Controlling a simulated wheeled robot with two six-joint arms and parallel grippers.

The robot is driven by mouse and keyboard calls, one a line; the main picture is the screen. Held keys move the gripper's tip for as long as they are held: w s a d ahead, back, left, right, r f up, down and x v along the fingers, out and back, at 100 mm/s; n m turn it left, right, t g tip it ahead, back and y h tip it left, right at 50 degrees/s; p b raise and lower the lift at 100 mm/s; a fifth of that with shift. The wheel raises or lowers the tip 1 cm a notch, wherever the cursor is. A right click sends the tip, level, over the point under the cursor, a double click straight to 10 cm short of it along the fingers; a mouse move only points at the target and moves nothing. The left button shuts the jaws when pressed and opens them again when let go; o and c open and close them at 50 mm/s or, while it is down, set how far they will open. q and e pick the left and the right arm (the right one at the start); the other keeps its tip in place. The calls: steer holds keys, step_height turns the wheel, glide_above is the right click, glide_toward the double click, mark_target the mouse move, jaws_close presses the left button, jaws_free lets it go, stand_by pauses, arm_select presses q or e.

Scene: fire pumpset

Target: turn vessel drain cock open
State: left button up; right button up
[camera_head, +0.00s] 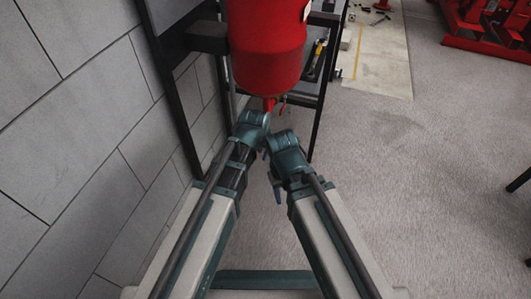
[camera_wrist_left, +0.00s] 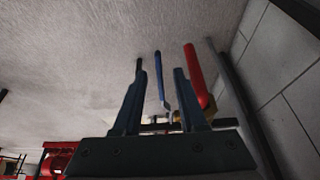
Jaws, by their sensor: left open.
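The red vessel (camera_head: 267,45) hangs at the top of the head view. A short red drain outlet (camera_head: 268,103) with a thin red lever (camera_head: 283,103) shows under it. My left gripper (camera_wrist_left: 158,78) is open, its two fingers pointing up in the left wrist view. A thin blue lever (camera_wrist_left: 160,82) shows in the gap between the fingers, not gripped. A thicker red bar (camera_wrist_left: 195,75) with a brass part at its base stands just right of the right finger. My right wrist (camera_head: 286,150) is close beside the left one; its fingers are not clear.
A grey block wall (camera_head: 70,130) runs close along the left. A dark frame (camera_head: 165,90) stands around the vessel, with a tool shelf behind. Red equipment (camera_head: 490,25) stands far right. Open grey floor (camera_head: 410,190) lies to the right.

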arm_select(q)
steer(key=shift+c, duration=0.2)
jaws_close()
stand_by(1.1)
steer(key=shift+r, duration=0.1)
